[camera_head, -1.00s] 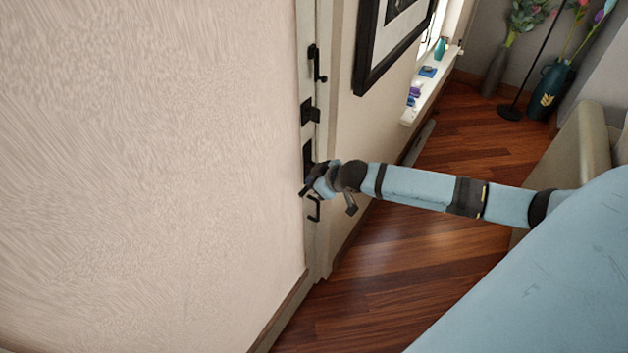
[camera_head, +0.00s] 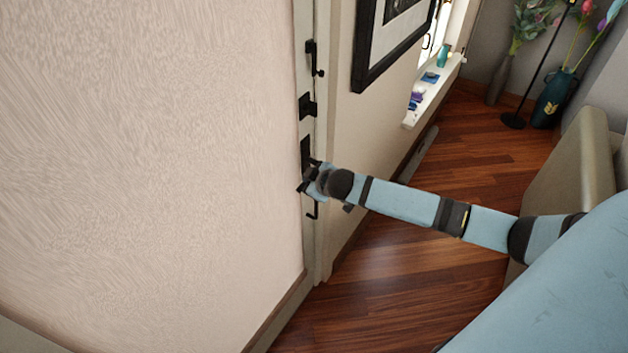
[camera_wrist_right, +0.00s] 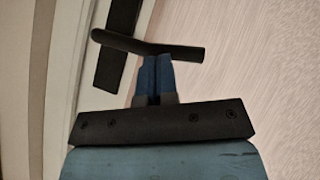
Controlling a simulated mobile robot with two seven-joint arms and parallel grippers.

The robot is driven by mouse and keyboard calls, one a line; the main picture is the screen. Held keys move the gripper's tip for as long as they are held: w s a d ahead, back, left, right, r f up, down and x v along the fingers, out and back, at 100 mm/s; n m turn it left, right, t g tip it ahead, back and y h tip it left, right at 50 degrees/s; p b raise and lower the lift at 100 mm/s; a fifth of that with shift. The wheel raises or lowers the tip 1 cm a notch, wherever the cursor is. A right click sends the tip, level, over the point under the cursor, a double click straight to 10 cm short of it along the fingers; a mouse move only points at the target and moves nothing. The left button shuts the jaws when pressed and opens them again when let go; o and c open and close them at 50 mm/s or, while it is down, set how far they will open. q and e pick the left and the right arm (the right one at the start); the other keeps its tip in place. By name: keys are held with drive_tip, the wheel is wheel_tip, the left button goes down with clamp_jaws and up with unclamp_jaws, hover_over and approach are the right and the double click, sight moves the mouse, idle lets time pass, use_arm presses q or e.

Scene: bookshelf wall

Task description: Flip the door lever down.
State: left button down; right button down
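The door lever (camera_wrist_right: 148,46) is a black bar at the top of the right wrist view, lying nearly crosswise in front of a long black plate (camera_wrist_right: 117,55). My right gripper's (camera_wrist_right: 154,62) two blue fingers are close together, with their tips at the lever's lower edge in the picture. I cannot tell whether they touch it. In the head view my right gripper (camera_head: 311,182) is at the door edge, just below a black plate (camera_head: 306,153), and hides most of the lever. My left gripper is not in view.
The pale door (camera_head: 170,160) fills the left. Other black hardware (camera_head: 307,105) and a handle (camera_head: 314,60) sit higher on its edge. A framed picture (camera_head: 390,45) hangs to the right.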

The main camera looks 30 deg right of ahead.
drive_tip(key=shift+d+f+n+t+h+b, duration=0.1)
drive_tip(key=shift+f+n+t+h+b, duration=0.35)
drive_tip(key=shift+f+b, duration=0.55)
drive_tip(key=shift+d+f+n+t+h+b, duration=0.1)
drive_tip(key=shift+f+n+t+h+b, duration=0.15)
drive_tip(key=shift+f+n+h+b, duration=0.75)
drive_tip(key=shift+w+f+m+y+p, duration=0.1)
drive_tip(key=shift+f+m+y+p, duration=0.3)
drive_tip(key=shift+m+p, duration=0.15)
drive_tip(key=b+v, duration=0.1)
drive_tip(key=v, duration=1.3)
